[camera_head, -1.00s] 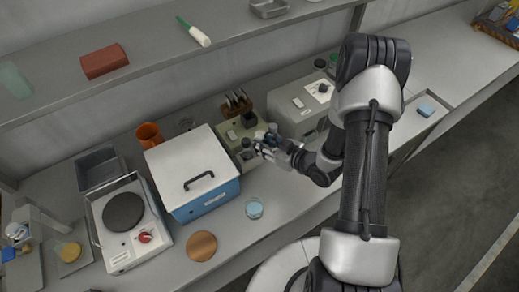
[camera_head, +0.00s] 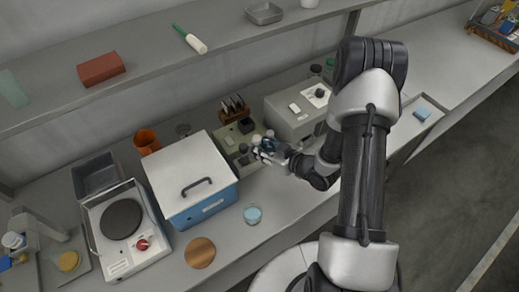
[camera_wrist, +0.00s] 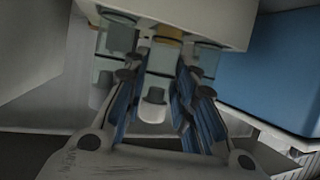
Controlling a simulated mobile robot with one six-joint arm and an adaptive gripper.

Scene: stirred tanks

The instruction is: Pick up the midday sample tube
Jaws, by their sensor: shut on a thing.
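My gripper (camera_head: 262,152) reaches in from the right to the small green-grey unit (camera_head: 229,139) between the blue-and-white box and the grey instrument. In the wrist view, my gripper (camera_wrist: 157,95) has its blue-padded fingers closed on the middle one of several clear vials. This sample tube (camera_wrist: 161,62) has a tan band at one end and a pale cap-like part at the other. A clear vial (camera_wrist: 121,38) is on its left and another (camera_wrist: 208,60) on its right. All meet a pale block (camera_wrist: 190,14) at the picture's top. No label is readable, so I cannot tell which is midday.
The blue-and-white box (camera_head: 192,175) with a black handle stands left of my gripper. A grey instrument (camera_head: 298,108) stands close on the right. A shelf (camera_head: 150,62) runs above the bench.

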